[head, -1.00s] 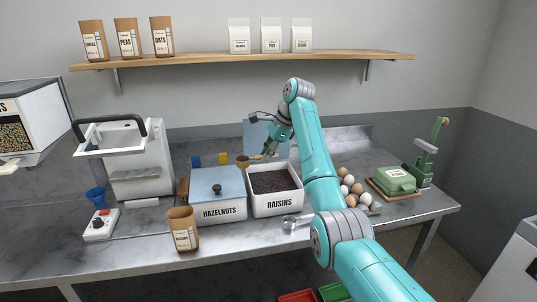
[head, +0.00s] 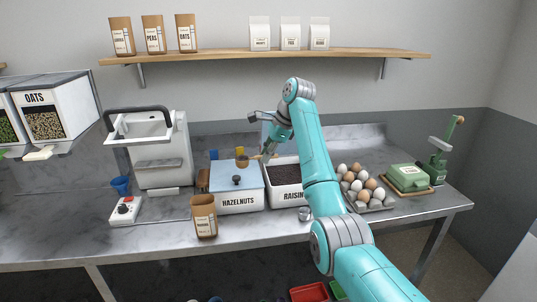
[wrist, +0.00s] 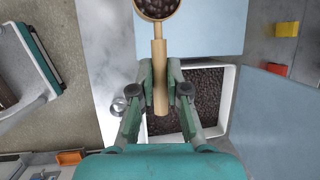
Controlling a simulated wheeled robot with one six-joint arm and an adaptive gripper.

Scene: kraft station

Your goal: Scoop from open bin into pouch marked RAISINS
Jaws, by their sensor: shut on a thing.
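My gripper (wrist: 160,78) is shut on the handle of a wooden scoop (wrist: 160,60). The scoop's bowl (wrist: 157,8) holds dark raisins at the top of the wrist view. In the head view the scoop (head: 242,161) is above the back of the lidded HAZELNUTS bin, left of my gripper (head: 266,155). The open white RAISINS bin (head: 286,194) holds dark raisins; my arm hides its right part. It also shows below my gripper in the wrist view (wrist: 228,80). A brown open-topped pouch (head: 204,215) stands upright at the front left; its small label is hard to read.
The HAZELNUTS bin (head: 237,201) has a light-blue lid with a dark knob. A round metal item (head: 304,213) lies before the RAISINS bin. Eggs (head: 362,183) and a green butter dish (head: 408,177) are to the right. A white machine (head: 160,150) and a switch box (head: 125,210) are left.

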